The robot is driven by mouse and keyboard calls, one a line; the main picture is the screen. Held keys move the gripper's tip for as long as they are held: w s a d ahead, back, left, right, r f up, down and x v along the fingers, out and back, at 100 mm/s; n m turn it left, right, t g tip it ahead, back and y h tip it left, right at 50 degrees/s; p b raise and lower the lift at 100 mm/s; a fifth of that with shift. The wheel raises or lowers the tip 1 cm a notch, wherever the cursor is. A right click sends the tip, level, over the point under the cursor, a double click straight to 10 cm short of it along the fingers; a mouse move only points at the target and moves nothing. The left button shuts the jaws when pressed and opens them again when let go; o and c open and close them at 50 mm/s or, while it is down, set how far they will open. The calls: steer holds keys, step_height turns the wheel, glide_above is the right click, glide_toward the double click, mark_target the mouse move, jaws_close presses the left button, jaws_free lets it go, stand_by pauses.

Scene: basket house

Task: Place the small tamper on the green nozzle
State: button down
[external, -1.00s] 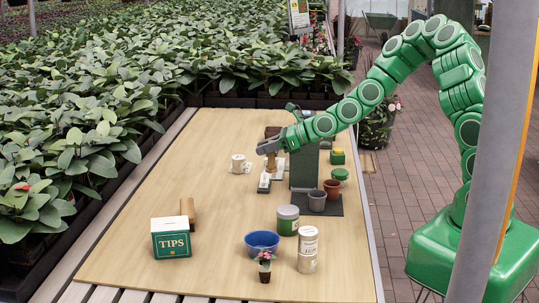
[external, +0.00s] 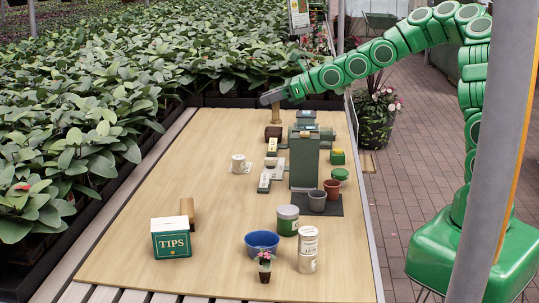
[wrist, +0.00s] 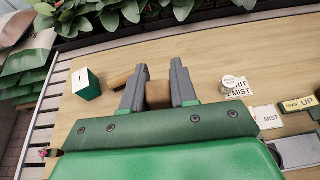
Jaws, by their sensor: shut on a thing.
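My gripper (external: 272,98) is shut on a tan wooden piece (external: 275,114), which looks like the small tamper; it hangs upright above the far part of the table. In the wrist view the piece (wrist: 158,95) sits between the two grey fingers (wrist: 158,85). A dark green upright block (external: 304,162) stands to the right and nearer the camera, with smaller green parts (external: 306,116) behind it. I cannot tell which green part is the nozzle.
A dark brown cylinder (external: 273,133) is just below the held piece. Pots (external: 317,201), jars (external: 288,219) and a blue bowl (external: 262,242) stand nearer. The table's left middle is clear.

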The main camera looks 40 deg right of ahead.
steer(key=shift+w+d+r, duration=0.15)
steer(key=shift+d, duration=0.4)
steer(key=shift+w+d+r, duration=0.1)
steer(key=shift+d+r, duration=0.05)
steer(key=shift+d, duration=0.45)
steer(key=shift+w+d+r, duration=0.15)
steer(key=shift+d, duration=0.4)
steer(key=shift+d+t, duration=0.25)
steer(key=shift+t, duration=0.05)
steer(key=s+d+f, duration=0.1)
steer(key=s+d, duration=0.3)
steer(key=d, duration=0.6)
steer(key=s+d+f, duration=0.1)
steer(key=s+d, duration=0.3)
steer(key=d, duration=0.6)
steer(key=shift+w+a+f, duration=0.15)
steer(key=shift+f, duration=4.5)
steer(key=shift+w+a+f, duration=0.1)
steer(key=shift+w+f, duration=0.05)
steer(key=shift+f, duration=4.45)
steer(key=shift+f, duration=0.2)
